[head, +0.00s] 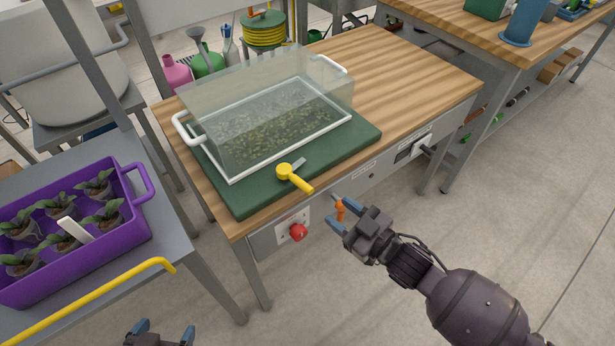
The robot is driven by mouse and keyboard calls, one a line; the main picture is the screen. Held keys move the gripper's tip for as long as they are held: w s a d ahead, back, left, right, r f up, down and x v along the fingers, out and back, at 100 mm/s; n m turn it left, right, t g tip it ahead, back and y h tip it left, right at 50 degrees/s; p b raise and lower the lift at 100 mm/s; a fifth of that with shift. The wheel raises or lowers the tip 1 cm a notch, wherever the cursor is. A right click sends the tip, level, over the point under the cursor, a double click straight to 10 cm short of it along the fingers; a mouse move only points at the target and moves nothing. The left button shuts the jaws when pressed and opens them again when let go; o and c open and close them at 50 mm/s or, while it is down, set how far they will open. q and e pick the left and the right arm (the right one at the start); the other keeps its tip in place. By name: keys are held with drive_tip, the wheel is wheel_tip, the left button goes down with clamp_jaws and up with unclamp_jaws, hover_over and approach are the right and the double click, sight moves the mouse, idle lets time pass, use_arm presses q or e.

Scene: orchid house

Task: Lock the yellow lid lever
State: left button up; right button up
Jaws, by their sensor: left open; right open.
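The yellow lid lever (298,179) sits at the front of a clear lidded box (272,95), its round hub at the left and its handle angled down to the right. Whether it is latched cannot be told. My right gripper (345,214) is open, below and to the right of the lever and apart from it. A small orange piece with a thin grey shaft (340,209) shows between or behind its fingers. I cannot tell whether they touch. My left gripper (165,328) is open at the bottom edge, far from the lever, mostly out of frame.
The box stands on a green mat (369,132) on a wooden bench (405,80). A red knob (298,232) and a dark handle (426,150) are on the bench front. A purple crate (75,262) of potted plants and a yellow rail (95,298) are at left. The bench's right part is clear.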

sight(296, 180)
drive_tip(key=x, duration=0.3)
drive_tip(key=b+x, duration=0.1)
drive_tip(key=x, duration=0.5)
drive_tip(key=shift+s+a+r+b, duration=0.2)
drive_tip(key=shift+a+r+b, duration=0.05)
drive_tip(key=shift+a+b, duration=0.05)
use_arm(q)
drive_tip(key=shift+s+a+f, duration=0.15)
drive_tip(key=shift+s+f, duration=0.15)
drive_tip(key=shift+f, duration=0.25)
drive_tip(key=shift+s+a+f, duration=0.1)
drive_tip(key=shift+s+f, duration=0.15)
drive_tip(key=shift+f, duration=0.3)
use_arm(e)
drive_tip(key=shift+x, duration=0.85)
drive_tip(key=shift+r, duration=0.15)
clamp_jaws()
